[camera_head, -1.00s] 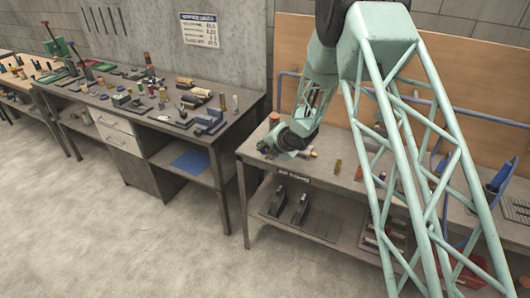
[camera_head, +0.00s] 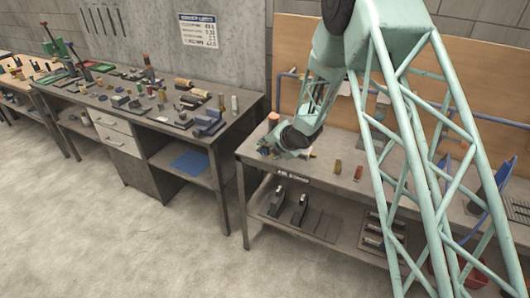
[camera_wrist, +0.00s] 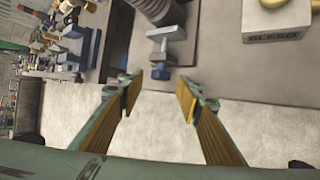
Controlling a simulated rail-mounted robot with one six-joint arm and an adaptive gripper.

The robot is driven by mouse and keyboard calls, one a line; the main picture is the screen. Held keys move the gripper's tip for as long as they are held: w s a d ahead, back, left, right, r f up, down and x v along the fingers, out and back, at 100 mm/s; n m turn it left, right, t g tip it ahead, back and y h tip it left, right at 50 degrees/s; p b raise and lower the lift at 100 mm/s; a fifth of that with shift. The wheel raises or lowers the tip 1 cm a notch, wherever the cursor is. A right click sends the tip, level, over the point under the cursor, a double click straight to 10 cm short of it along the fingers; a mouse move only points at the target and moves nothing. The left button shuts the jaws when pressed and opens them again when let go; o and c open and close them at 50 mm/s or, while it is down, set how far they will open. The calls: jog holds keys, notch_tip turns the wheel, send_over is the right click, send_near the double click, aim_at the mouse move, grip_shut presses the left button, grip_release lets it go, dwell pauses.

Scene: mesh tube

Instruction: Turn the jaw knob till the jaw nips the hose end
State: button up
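In the wrist view, the small blue jaw knob (camera_wrist: 160,72) sits at the edge of the bench, on a short screw below a grey-blue clamp jaw (camera_wrist: 166,34). A dark ribbed hose end (camera_wrist: 160,10) lies just beyond the jaw at the top of the picture. I cannot tell whether the jaw touches it. My gripper (camera_wrist: 158,92) is open, with yellow-padded fingers to the left and right, a little short of the knob and apart from it. In the head view my gripper (camera_head: 268,150) is small over the bench's left end, and the knob cannot be made out.
A pale lettered block (camera_wrist: 270,26) lies right of the clamp. Loose parts such as a red cylinder (camera_head: 358,173) stand on the bench (camera_head: 318,180) right of my gripper. An orange-topped piece (camera_head: 273,118) stands behind it. The other bench (camera_head: 150,118) is across a floor gap.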

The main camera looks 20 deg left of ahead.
jog(key=shift+v, duration=2.45)
